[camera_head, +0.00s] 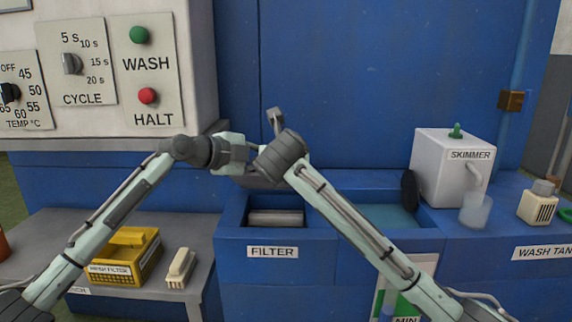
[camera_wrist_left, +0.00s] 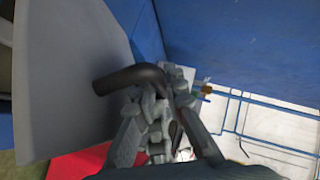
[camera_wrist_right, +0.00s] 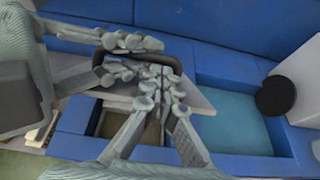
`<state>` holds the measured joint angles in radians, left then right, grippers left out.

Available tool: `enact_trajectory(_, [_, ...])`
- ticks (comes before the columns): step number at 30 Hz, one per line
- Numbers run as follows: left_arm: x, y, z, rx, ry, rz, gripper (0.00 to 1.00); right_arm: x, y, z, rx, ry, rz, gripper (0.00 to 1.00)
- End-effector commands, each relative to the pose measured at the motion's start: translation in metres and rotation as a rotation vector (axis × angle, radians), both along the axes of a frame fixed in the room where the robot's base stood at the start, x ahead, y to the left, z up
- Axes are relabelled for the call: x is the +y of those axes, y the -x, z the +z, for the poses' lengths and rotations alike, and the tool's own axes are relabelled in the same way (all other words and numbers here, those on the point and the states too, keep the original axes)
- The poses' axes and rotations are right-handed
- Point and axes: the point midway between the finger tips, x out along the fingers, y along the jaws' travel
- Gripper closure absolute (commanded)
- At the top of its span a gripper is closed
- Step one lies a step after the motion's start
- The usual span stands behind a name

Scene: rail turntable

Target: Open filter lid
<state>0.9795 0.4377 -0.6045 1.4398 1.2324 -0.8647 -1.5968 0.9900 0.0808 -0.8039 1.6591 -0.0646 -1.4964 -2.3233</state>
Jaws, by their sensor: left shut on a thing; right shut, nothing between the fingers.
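The filter lid (camera_wrist_right: 205,100) is a grey plate with a dark curved handle (camera_wrist_right: 140,48), raised and tilted over the filter well. The left wrist view shows the lid (camera_wrist_left: 70,80) on the left and its handle (camera_wrist_left: 130,78). My left gripper (camera_wrist_right: 115,68) is shut on the handle. My right gripper (camera_wrist_right: 160,88) is shut and empty, close in front of the handle and over the lid; I cannot tell whether it touches. My wrists hide most of the lid there.
Right of the well are a water basin (camera_head: 400,216), a black disc (camera_head: 409,190), the skimmer (camera_head: 440,170) and a clear cup (camera_head: 475,212). A yellow mesh filter box (camera_head: 125,258) and a cream brush (camera_head: 180,267) sit on the left bench. A blue wall stands behind.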

Motion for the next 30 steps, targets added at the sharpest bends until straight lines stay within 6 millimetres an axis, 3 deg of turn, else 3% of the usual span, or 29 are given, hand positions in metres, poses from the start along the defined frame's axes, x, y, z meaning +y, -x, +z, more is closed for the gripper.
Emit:
enact_trajectory(8, [0.0, 0.0, 0.002, -0.003, 0.002, 0.0, 1.0, 0.0, -0.001, 0.001, 0.0, 0.0, 0.0, 1.0])
enact_trajectory(15, [-0.001, 0.001, 0.001, -0.001, 0.001, -0.002, 1.0, -0.002, -0.017, 0.012, -0.001, 0.002, -0.004, 1.0])
enact_trajectory(21, [-0.002, 0.002, -0.001, 0.004, -0.001, -0.007, 1.0, -0.003, -0.018, 0.013, -0.004, 0.0, -0.005, 1.0])
enact_trajectory(22, [-0.002, 0.003, -0.002, 0.005, -0.001, -0.008, 0.86, -0.004, -0.019, 0.013, -0.005, 0.001, -0.006, 1.0])
enact_trajectory(24, [-0.003, 0.003, -0.002, 0.006, -0.001, -0.008, 0.8, -0.004, -0.019, 0.013, -0.005, 0.0, -0.007, 1.0])
enact_trajectory(30, [-0.002, 0.002, -0.004, 0.009, -0.004, -0.005, 0.8, -0.004, -0.018, 0.013, -0.004, 0.0, -0.007, 1.0])
